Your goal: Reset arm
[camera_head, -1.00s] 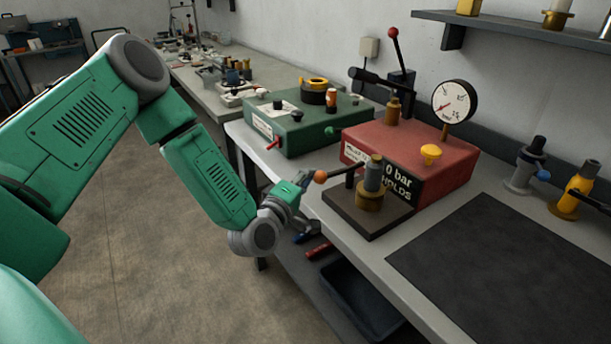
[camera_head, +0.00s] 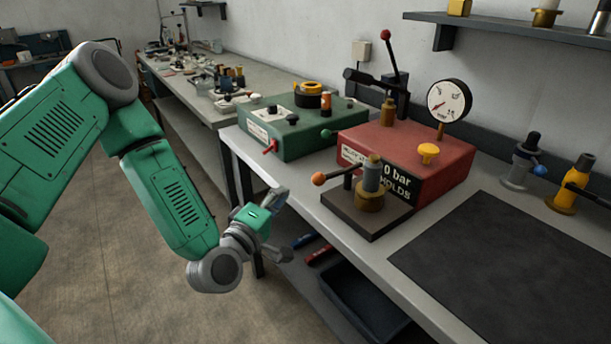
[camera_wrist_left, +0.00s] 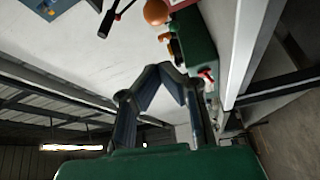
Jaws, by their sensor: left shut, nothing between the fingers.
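My left arm (camera_head: 165,190) comes in from the left in the head view, green with grey joints. Its gripper (camera_head: 268,222) hangs in front of the bench's front edge, below and left of the orange ball-ended lever (camera_head: 318,179), apart from it. In the left wrist view the gripper's dark fingers (camera_wrist_left: 160,72) angle in toward each other and hold nothing. My right gripper is in neither view.
On the bench stand a green box (camera_head: 300,137), a red box (camera_head: 420,160) with a gauge (camera_head: 449,101), and a brown block (camera_head: 350,212) carrying the lever. A dark mat (camera_head: 490,270) is bare. A dark bin (camera_head: 362,300) sits below. Open floor (camera_head: 110,270) lies left.

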